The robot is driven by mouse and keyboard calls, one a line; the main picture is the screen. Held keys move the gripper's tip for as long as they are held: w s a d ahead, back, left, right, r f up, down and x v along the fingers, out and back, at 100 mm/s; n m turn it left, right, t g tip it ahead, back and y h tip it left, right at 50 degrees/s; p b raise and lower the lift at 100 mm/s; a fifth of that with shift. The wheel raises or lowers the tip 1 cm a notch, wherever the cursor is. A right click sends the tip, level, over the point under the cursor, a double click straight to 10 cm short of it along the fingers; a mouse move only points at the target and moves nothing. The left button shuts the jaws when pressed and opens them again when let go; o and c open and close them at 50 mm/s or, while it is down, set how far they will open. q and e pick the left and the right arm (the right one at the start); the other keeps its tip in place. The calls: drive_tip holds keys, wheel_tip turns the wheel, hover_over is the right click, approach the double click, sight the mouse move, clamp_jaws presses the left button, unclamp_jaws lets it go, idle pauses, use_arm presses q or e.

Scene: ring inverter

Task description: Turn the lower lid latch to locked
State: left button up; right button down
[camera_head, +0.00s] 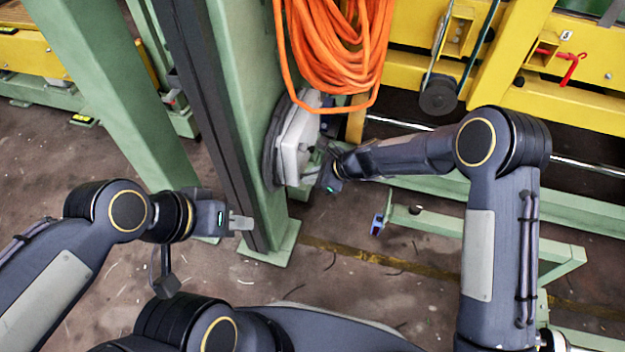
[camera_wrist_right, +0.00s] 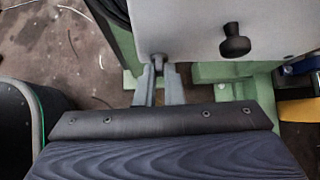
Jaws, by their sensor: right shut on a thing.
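The pale box (camera_head: 297,140) with a flat lid is mounted on the green post. Its lid (camera_wrist_right: 205,22) fills the top of the right wrist view. The lower lid latch (camera_wrist_right: 158,58) is a small dark piece at the lid's edge, between the fingertips of my right gripper (camera_wrist_right: 159,72). That gripper is shut on it; the fingers partly hide it, so its turn angle is unclear. My right gripper also shows at the box's lower right in the head view (camera_head: 318,170). My left gripper (camera_head: 242,222) is in front of the post, apart from the box; its finger gap is unclear.
A black round knob (camera_wrist_right: 235,42) stands out from the lid, right of the latch. An orange cable coil (camera_head: 335,45) hangs just above the box. The green post (camera_head: 235,100) stands left of it. Yellow beams (camera_head: 580,95) and green rails (camera_head: 430,222) lie to the right.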

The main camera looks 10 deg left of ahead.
drive_tip(key=shift+s+f+n+t+y+b, duration=0.3)
drive_tip(key=shift+n+t+y+b, duration=0.25)
drive_tip(key=shift+n+t+b, duration=1.1)
drive_tip(key=shift+s+f+n+t+y+b, duration=0.25)
drive_tip(key=shift+n+t+y+b, duration=0.35)
drive_tip(key=shift+n+t+b, duration=1.05)
drive_tip(key=shift+s+f+n+t+y+b, duration=0.25)
drive_tip(key=shift+n+t+y+b, duration=0.45)
drive_tip(key=shift+t, duration=1.7)
drive_tip(key=shift+w, duration=0.1)
drive_tip(key=c, duration=1.5)
unclamp_jaws()
drive_tip(key=shift+a+n, duration=0.1)
drive_tip(key=shift+n, duration=0.2)
drive_tip(key=shift+c, duration=0.2)
